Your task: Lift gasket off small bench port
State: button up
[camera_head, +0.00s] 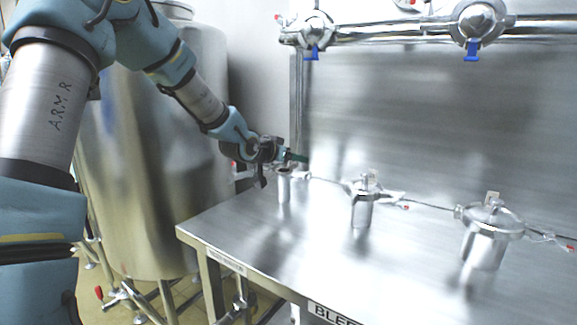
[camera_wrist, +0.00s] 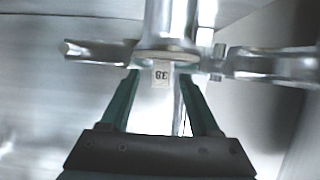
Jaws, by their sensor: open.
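The small bench port (camera_head: 284,188) is a short upright steel tube at the left end of the bench. My gripper (camera_head: 300,157) is at its top, with green fingers. Contact with the fingers cannot be told.
Steel clamp arms (camera_wrist: 272,62) spread on both sides of the port. A medium port (camera_head: 361,210) and a large port (camera_head: 486,248) stand farther right on the steel bench (camera_head: 300,250). A pipe (camera_head: 390,32) with blue-handled valves runs above; a large tank (camera_head: 140,180) stands left.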

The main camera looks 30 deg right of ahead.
jog(key=shift+w+d+f, duration=0.25)
jog(key=shift+w+d, duration=0.05)
jog(key=shift+d, duration=0.15)
grip_shut()
dwell(0.3)
